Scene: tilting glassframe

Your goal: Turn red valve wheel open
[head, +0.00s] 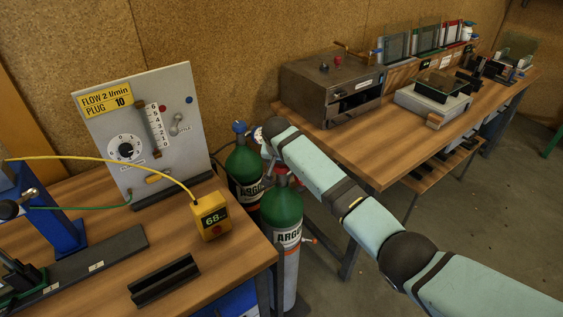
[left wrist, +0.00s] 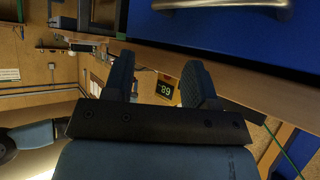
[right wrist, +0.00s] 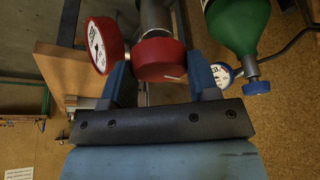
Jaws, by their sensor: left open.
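The red valve wheel (right wrist: 160,60) shows in the right wrist view, between the fingertips of my right gripper (right wrist: 158,75). Its fingers are apart, one on each side of the wheel; I cannot tell whether they touch it. In the head view, my right arm reaches the tops of two green argon cylinders, the front one (head: 283,207) and the rear one (head: 244,165). The arm largely hides the gripper and wheel there. My left gripper (left wrist: 158,72) is open and empty in the left wrist view.
A red-rimmed gauge (right wrist: 103,45) sits close beside the wheel. A blue knob (right wrist: 256,87) and blue-rimmed gauge (right wrist: 222,74) belong to the other cylinder. The workbench (head: 360,145) and the left table with a yellow meter (head: 210,215) flank the cylinders.

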